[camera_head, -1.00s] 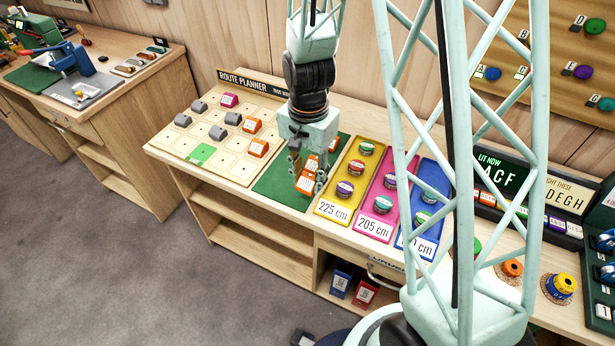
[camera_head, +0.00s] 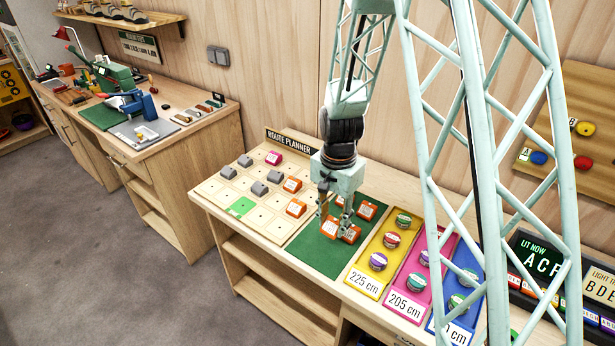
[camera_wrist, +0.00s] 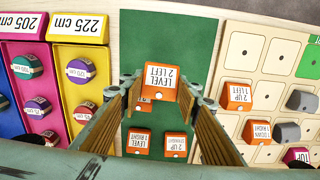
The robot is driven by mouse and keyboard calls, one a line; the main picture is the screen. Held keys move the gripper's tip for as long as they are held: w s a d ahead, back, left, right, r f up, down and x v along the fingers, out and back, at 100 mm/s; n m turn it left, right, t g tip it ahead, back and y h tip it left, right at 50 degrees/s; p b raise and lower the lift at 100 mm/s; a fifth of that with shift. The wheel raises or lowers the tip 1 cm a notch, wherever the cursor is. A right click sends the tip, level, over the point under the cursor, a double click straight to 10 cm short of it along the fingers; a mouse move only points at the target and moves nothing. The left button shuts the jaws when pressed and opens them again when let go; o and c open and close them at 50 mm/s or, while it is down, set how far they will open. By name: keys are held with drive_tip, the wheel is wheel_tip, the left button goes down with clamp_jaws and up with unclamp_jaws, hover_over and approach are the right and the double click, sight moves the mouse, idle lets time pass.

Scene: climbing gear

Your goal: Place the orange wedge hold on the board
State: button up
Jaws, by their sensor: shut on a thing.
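In the wrist view my gripper (camera_wrist: 160,97) is shut on an orange wedge hold (camera_wrist: 160,80) whose white label reads LEVEL 2 LEFT. It is over the green mat (camera_wrist: 165,30); I cannot tell whether the hold touches the mat. In the head view my gripper (camera_head: 337,226) is low over the mat (camera_head: 308,251) and partly hides the orange holds there. Two more orange holds, one at left (camera_wrist: 138,142) and one at right (camera_wrist: 177,145), lie on the mat. The route planner board (camera_head: 268,229) stands left of the mat, with one green square (camera_head: 240,207).
The board carries several grey holds (camera_head: 259,188), a pink hold (camera_head: 273,158) and orange holds (camera_head: 296,208). Right of the mat are a yellow tray (camera_head: 363,285) and a pink tray (camera_head: 403,305) with round items. Several board squares are bare.

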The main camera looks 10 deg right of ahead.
drive_tip(key=shift+n, duration=0.3)
drive_tip(key=w+p, duration=0.1)
drive_tip(key=w, duration=0.4)
drive_tip(key=w+p, duration=0.1)
drive_tip(key=w, duration=0.4)
drive_tip(key=w+a+r+p, duration=0.1)
drive_tip(key=w, duration=0.4)
drive_tip(key=shift+w, duration=0.7)
drive_tip(key=shift+w, duration=0.1)
hover_over(307, 175)
drive_tip(key=shift+s+f+p, duration=0.45)
drive_tip(key=shift+f, duration=0.35)
drive_tip(key=shift+w, duration=0.25)
drive_tip(key=shift+f, duration=1.75)
drive_tip(key=shift+f, duration=0.15)
